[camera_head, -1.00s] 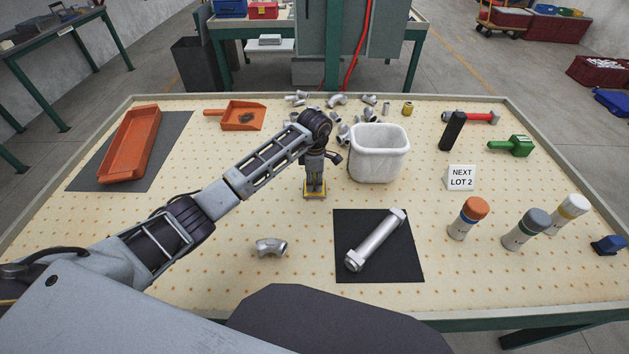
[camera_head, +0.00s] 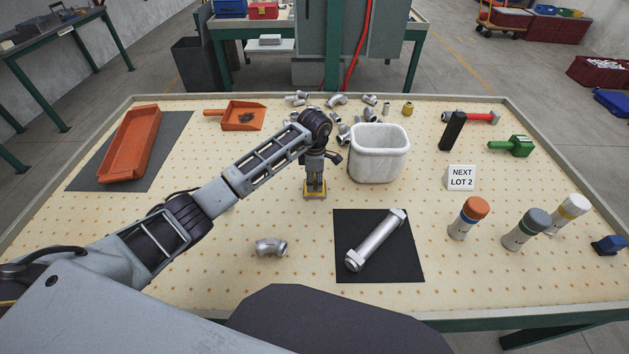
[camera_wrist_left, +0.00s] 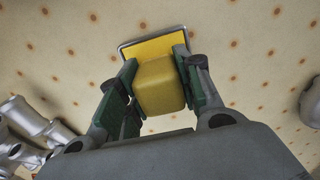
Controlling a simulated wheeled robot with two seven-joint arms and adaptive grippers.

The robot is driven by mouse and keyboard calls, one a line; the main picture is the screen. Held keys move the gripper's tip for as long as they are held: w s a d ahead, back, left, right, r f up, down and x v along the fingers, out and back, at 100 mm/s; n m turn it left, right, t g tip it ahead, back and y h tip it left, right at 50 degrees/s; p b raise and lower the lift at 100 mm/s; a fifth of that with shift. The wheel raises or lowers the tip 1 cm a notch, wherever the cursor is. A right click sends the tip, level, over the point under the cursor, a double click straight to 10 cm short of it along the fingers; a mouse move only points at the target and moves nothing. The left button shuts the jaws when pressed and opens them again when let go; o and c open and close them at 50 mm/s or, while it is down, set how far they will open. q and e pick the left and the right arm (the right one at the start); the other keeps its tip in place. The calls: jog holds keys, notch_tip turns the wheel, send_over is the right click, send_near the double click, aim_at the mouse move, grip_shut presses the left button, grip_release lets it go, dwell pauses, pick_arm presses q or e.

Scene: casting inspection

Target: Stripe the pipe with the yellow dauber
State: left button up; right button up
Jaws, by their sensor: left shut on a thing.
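My left gripper (camera_head: 315,188) is shut on a yellow block (camera_wrist_left: 160,86) that has a flat yellow square plate with a grey rim at its far end. The plate is at or just above the table; I cannot tell if it touches. The pipe (camera_head: 376,240), silver with hex-shaped ends, lies diagonally on a black mat (camera_head: 405,268), right of the gripper. My right gripper is not in view.
A white bin (camera_head: 378,153) stands beside the gripper, with loose grey fittings (camera_head: 337,100) behind it. A single elbow fitting (camera_head: 270,247) lies nearer. A "NEXT LOT 2" sign (camera_head: 461,177), a green tool (camera_head: 512,146) and a blue block (camera_head: 608,245) are at the right.

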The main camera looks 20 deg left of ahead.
aim_at(315, 175)
pick_arm(q)
jog(key=shift+s+f, duration=0.1)
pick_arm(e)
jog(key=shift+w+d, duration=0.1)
pick_arm(q)
jog(key=shift+r, duration=0.35)
jog(key=shift+r+p, duration=0.6)
jog(key=shift+r, duration=0.45)
jog(key=shift+r+p, duration=0.6)
jog(key=shift+r, duration=0.05)
jog(key=shift+r+p, duration=0.35)
jog(key=shift+r, duration=0.25)
jog(key=shift+r+p, duration=0.45)
jog(key=shift+r, duration=0.45)
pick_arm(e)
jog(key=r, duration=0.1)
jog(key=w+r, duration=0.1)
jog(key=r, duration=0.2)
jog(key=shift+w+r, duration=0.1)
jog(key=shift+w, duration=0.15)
